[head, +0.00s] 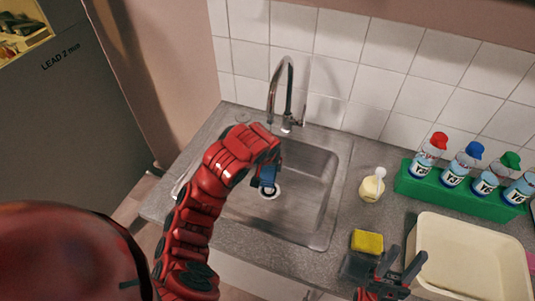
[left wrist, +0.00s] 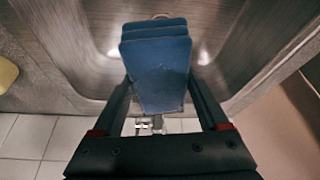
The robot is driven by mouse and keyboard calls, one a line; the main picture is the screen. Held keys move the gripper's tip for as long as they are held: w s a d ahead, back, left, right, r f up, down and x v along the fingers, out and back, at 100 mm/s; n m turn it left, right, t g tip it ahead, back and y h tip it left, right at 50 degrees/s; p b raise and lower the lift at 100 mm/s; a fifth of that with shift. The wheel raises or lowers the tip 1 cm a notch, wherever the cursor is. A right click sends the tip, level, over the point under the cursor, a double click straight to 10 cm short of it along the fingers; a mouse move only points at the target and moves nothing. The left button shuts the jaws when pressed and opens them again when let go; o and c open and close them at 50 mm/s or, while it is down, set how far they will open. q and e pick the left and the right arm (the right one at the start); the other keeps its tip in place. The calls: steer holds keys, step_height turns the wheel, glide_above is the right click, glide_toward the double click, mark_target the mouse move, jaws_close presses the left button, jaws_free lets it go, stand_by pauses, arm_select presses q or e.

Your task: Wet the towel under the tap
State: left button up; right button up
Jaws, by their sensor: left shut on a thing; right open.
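The towel is a folded blue block (head: 268,176), and it fills the middle of the left wrist view (left wrist: 158,72). My left gripper (left wrist: 160,95) is shut on it, with one finger on each side, and holds it over the sink basin (head: 311,196). In the head view my left arm hides most of the gripper and part of the towel. The chrome tap (head: 288,78) arches at the back of the sink, behind the towel. I cannot make out running water. My right gripper (head: 402,264) is open and empty at the lower right, by the sponge.
A yellow sponge (head: 367,241) and a soap dispenser (head: 372,186) stand right of the sink. A cream tub (head: 427,247) is at the lower right. A green rack (head: 411,186) holds several bottles with coloured caps. Tiled wall (head: 340,37) closes the back.

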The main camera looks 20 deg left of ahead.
mark_target(267, 177)
arm_select(q)
steer(key=shift+s+d+r+p, duration=0.1)
steer(key=shift+s+d+p, duration=0.15)
steer(key=shift+s+p, duration=0.4)
steer(key=shift+s+d+r+p, duration=0.15)
steer(key=shift+s+p, duration=0.25)
steer(key=shift+s, duration=0.45)
steer(key=shift+s+d+f, duration=0.25)
steer(key=shift+s, duration=0.2)
steer(key=shift+r+p, duration=0.1)
steer(key=shift+p, duration=0.25)
steer(key=shift+s+r, duration=0.15)
steer(key=shift+r, duration=0.05)
steer(key=s+r+p, duration=0.1)
steer(key=p, duration=0.1)
steer(key=s+d+r+p, duration=0.1)
steer(key=s+p, duration=0.1)
steer(key=s+r+p, duration=0.1)
steer(key=p, duration=0.2)
steer(key=shift+s+d+r, duration=0.25)
steer(key=shift+r, duration=0.05)
steer(key=shift+f, duration=0.1)
